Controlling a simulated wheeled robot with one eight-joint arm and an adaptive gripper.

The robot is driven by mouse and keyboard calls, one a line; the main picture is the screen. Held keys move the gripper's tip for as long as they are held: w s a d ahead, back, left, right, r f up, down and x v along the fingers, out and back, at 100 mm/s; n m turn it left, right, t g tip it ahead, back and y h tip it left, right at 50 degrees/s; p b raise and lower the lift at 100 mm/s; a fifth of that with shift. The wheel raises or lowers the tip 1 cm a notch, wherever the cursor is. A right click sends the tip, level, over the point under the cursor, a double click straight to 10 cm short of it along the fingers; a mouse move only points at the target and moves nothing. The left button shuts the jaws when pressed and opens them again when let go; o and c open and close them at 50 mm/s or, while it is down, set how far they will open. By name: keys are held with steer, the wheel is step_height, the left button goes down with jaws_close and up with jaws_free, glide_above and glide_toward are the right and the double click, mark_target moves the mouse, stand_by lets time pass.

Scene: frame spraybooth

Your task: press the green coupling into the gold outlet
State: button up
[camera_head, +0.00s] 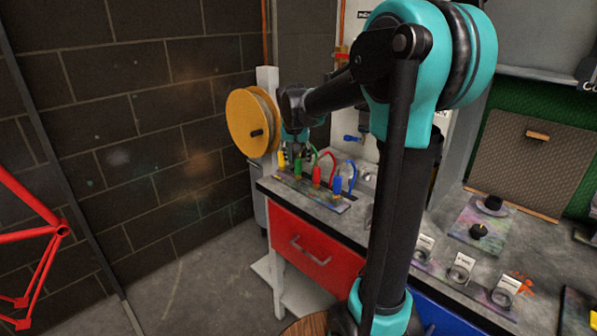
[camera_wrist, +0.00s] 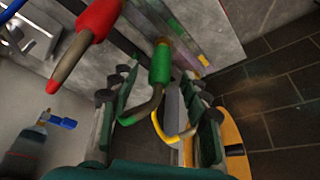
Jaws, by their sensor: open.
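The green coupling (camera_head: 298,168) stands in a row of coloured couplings at the far left end of the workbench. In the wrist view the green coupling (camera_wrist: 160,62) is just beyond my fingertips, in line with the gap, with its dark hose bending back between the fingers. My gripper (camera_wrist: 160,84) is open, one finger on each side, and nothing shows clamped. In the head view my gripper (camera_head: 296,131) is small and partly hidden above the row.
A red coupling (camera_head: 316,176) and a blue coupling (camera_head: 337,184) stand right of the green one, and a yellow coupling (camera_head: 281,158) left. The red one (camera_wrist: 92,28) is close to my left finger in the wrist view. A yellow reel (camera_head: 250,122) stands left of the gripper.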

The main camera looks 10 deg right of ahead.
mark_target(298, 160)
steer(key=shift+x, duration=1.75)
steer(key=shift+s+f, duration=0.1)
steer(key=shift+s, duration=0.05)
jaws_close()
